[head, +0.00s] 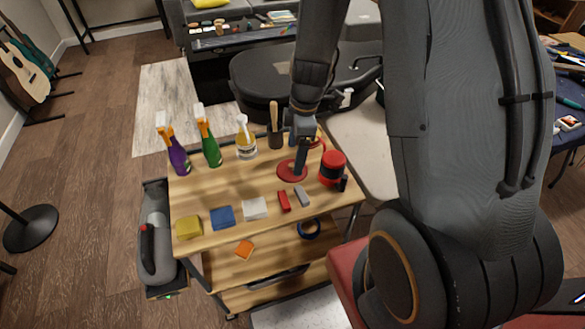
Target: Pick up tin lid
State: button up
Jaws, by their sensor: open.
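A flat round red lid (285,172) lies on the wooden cart top (240,188), left of a red and black tin (333,167). My gripper (300,170) points down at the lid and covers its right part. Its fingertips are at or just above the lid; I cannot tell whether they touch it. The gripper is open, and nothing shows lifted in it.
Behind stand a purple bottle (178,158), a green bottle (211,150), a yellow bottle (246,142) and a dark cup (275,138). Along the front lie a yellow sponge (188,228), a blue block (222,216), a white block (255,208) and a red block (284,201).

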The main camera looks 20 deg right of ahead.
aim_at(293, 165)
jog(key=shift+a+f+p, duration=0.2)
jog(key=shift+f+p, duration=0.05)
jog(key=shift+f, duration=0.8)
jog(key=shift+a+f+p, duration=0.15)
jog(key=shift+f+p, duration=0.1)
jog(key=shift+f, duration=0.8)
jog(key=c, duration=1.3)
jog(key=shift+c, duration=0.2)
